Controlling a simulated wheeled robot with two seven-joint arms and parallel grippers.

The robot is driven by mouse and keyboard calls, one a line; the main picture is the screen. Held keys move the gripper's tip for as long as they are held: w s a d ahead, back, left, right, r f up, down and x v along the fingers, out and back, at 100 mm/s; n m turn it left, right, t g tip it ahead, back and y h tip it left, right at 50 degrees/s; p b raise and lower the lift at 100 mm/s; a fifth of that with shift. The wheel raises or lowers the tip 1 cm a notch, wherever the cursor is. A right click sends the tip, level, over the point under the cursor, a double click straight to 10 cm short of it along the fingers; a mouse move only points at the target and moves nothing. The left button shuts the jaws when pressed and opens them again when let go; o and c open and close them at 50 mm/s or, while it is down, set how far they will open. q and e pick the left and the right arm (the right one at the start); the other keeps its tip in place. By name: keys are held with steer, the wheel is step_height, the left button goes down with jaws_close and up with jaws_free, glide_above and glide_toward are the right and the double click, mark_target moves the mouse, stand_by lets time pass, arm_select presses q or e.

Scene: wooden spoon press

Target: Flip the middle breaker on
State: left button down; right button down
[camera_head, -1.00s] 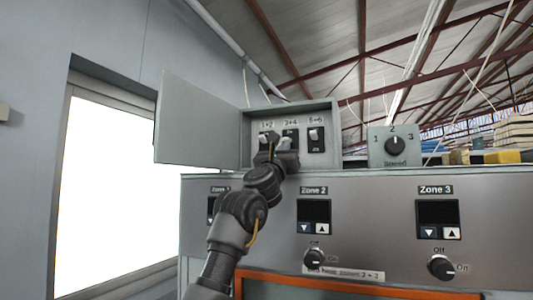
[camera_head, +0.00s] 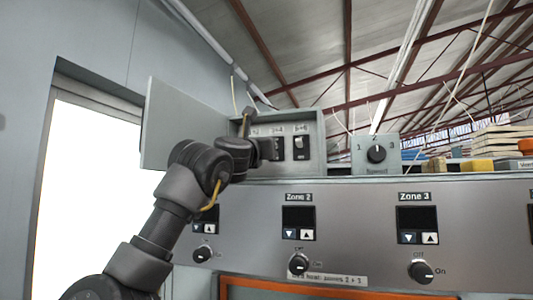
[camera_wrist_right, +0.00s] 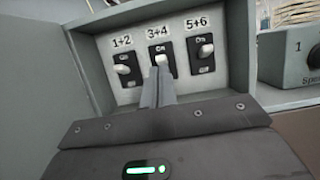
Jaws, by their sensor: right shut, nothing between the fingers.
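The middle breaker, labelled 3+4, shows in the right wrist view (camera_wrist_right: 163,60) with a white toggle below its "On" mark. Its lower part is hidden behind my fingers, and I cannot tell which way the toggle is set. My right gripper (camera_wrist_right: 160,70) is shut and empty, its fingertips at or just under that toggle; contact is unclear. In the head view my arm reaches up from the lower left into the open breaker box (camera_head: 319,135), covering the left breaker and part of the middle one. My left gripper is not in view.
Breaker 1+2 (camera_wrist_right: 122,70) and breaker 5+6 (camera_wrist_right: 206,50) flank the middle one closely. The box door (camera_head: 175,125) hangs open at left. A selector dial (camera_head: 376,153) stands at right, above the zone panel (camera_head: 350,220) with its knobs.

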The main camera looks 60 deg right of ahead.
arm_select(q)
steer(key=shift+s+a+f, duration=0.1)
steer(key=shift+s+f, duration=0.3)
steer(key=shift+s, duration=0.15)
arm_select(e)
steer(key=shift+s+a+r, duration=0.1)
steer(key=shift+s+a, duration=0.15)
steer(key=shift+a, duration=0.5)
steer(key=shift+s+a+r, duration=0.1)
steer(key=shift+s+a, duration=0.1)
steer(key=shift+a, duration=0.5)
steer(key=shift+s+a+r, duration=0.1)
steer(key=shift+s+a, duration=0.15)
steer(key=shift+a, duration=0.5)
steer(key=shift+d+f, duration=0.1)
